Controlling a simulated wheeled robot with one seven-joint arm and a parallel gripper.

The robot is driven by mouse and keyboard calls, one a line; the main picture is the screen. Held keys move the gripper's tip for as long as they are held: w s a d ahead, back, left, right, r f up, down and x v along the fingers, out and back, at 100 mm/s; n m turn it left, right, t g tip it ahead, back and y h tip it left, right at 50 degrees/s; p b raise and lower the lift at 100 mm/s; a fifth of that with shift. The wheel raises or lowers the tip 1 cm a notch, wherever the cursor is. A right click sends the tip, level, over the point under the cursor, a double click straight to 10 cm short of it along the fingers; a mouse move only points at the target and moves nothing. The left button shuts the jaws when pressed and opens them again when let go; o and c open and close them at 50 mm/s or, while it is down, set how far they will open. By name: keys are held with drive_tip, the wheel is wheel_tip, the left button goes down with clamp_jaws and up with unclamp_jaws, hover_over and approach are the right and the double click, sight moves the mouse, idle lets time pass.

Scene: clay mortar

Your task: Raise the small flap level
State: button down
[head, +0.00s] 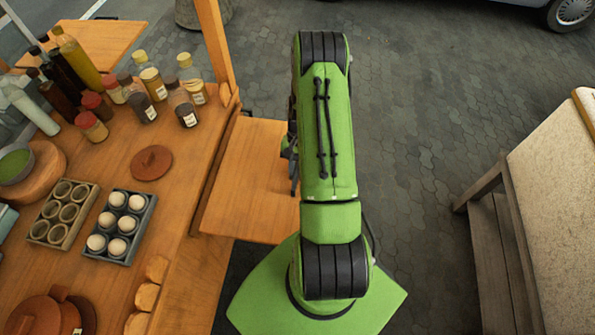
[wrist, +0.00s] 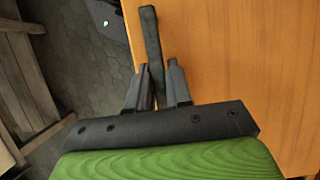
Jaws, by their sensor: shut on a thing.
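The small flap (head: 245,185) is an orange wooden board at the right side of the wooden cart, left of my arm in the head view. It looks roughly level there, but its exact tilt is hard to tell. In the wrist view, the flap (wrist: 240,75) fills the right side. A dark bar-like handle (wrist: 150,38) runs along its edge. My gripper (wrist: 158,82) is shut on this handle, one finger on each side. In the head view my arm mostly hides the gripper and the handle.
The cart top (head: 185,130) holds bottles and jars, an egg tray (head: 122,228), an empty cup tray (head: 62,212) and a round clay lid (head: 151,162). A post (head: 215,45) rises near the flap. A pale-topped table (head: 560,190) stands right. Paving (head: 440,110) between is clear.

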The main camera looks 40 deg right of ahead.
drive_tip(key=shift+r, duration=0.1)
drive_tip(key=c, duration=1.1)
unclamp_jaws()
drive_tip(key=v, duration=1.5)
drive_tip(key=shift+w+d+r+p, duration=0.15)
drive_tip(key=shift+r+p, duration=0.15)
drive_tip(key=shift+p, duration=0.1)
